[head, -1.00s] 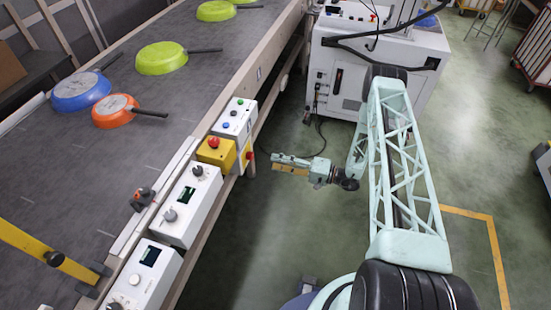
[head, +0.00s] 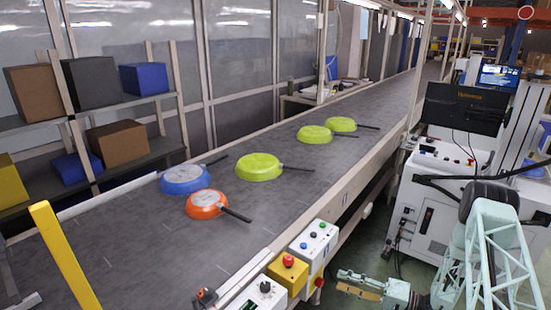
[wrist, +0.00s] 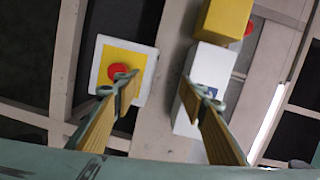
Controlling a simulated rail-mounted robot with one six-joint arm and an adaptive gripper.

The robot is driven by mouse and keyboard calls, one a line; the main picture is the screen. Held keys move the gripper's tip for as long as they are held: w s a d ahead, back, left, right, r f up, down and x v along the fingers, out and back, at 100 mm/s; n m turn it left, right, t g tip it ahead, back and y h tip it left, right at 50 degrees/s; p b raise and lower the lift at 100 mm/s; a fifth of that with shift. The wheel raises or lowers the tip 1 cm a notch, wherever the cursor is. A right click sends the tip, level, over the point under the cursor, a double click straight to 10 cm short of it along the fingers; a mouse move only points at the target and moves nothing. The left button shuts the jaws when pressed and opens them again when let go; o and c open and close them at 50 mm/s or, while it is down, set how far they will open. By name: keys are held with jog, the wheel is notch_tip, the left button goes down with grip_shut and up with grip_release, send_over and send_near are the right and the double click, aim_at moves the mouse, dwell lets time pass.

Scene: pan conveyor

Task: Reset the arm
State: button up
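My arm (head: 488,245) stands at the lower right of the head view, beside the conveyor. My gripper (head: 358,284) hangs over the floor gap next to the conveyor's control boxes, at the bottom of the head view. In the wrist view, the two yellow-lined fingers of my gripper (wrist: 160,87) are spread apart with nothing between them. The gripper is apart from the pans on the belt.
A blue pan (head: 185,180), an orange pan (head: 206,204) and several green pans (head: 259,167) lie upside down on the conveyor (head: 120,240). A yellow button box (head: 288,272) and a white control box (head: 314,243) line its edge. A white machine cabinet (head: 440,205) stands behind my arm.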

jog(key=s+a+r+n+g+h, duration=0.1)
jog(key=s+a+r+n+g, duration=0.2)
jog(key=r, duration=0.9)
jog(key=s+a+r+g+h, duration=0.1)
jog(key=s+a+r+g, duration=0.3)
jog(key=r, duration=0.8)
jog(key=s+a+r+n+g+h, duration=0.15)
jog(key=s+a+r, duration=0.35)
jog(key=r, duration=0.7)
jog(key=s+r+h, duration=0.7)
jog(key=s+r, duration=1)
jog(key=s, duration=0.5)
jog(key=s+d+r+t+h, duration=0.2)
jog(key=s+r, duration=0.1)
jog(key=s, duration=0.4)
jog(key=s+d+r+t+h, duration=0.2)
jog(key=s+d+r, duration=0.1)
jog(key=s, duration=0.5)
jog(key=shift+s+d+h, duration=0.2)
jog(key=shift+h, duration=0.15)
jog(key=shift+t, duration=0.25)
